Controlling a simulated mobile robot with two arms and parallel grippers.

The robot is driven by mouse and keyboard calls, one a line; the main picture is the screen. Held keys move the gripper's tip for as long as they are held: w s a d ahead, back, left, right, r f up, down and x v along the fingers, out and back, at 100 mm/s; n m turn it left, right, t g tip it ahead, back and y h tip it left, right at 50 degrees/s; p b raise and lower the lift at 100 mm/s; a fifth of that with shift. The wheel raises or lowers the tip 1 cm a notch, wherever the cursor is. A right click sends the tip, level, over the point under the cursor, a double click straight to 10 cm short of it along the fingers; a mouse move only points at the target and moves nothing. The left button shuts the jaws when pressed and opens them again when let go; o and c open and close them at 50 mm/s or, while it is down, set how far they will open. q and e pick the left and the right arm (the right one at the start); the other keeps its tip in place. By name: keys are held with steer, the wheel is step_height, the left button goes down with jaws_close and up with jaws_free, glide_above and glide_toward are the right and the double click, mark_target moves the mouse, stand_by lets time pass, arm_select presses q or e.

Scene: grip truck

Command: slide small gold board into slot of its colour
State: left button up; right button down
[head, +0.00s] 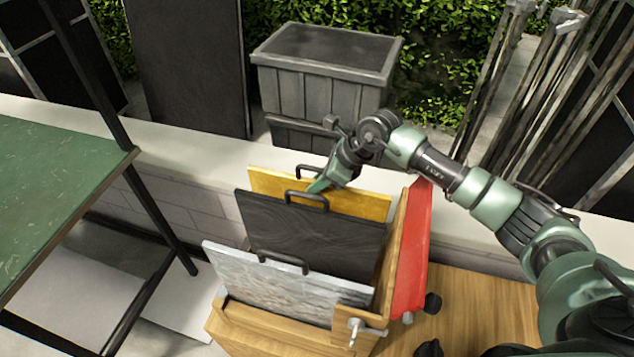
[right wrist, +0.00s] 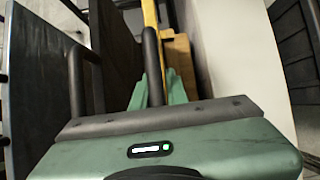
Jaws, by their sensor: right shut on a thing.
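The gold board (head: 355,202) stands upright at the back of the wooden rack (head: 255,325), behind a black board. Its lower part is hidden, so I cannot tell how deep it sits. My right gripper (head: 319,184) is shut on the black handle at its top edge. In the right wrist view, the handle (right wrist: 152,65) rises between the green fingers, and the board's yellow edge (right wrist: 149,14) shows beyond. The slot colours are hidden. My left gripper is not in view.
The black board (head: 310,235) and a grey marbled board (head: 262,283) stand in front, each with a handle. A red panel (head: 411,255) is on the rack's right side. A green-topped table (head: 55,185) is at left. A low pale wall and grey bin (head: 325,75) lie behind.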

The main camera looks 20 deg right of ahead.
steer(key=shift+f+b, duration=0.25)
steer(key=shift+b, duration=0.15)
stand_by(0.4)
steer(key=c, duration=1.3)
jaws_free()
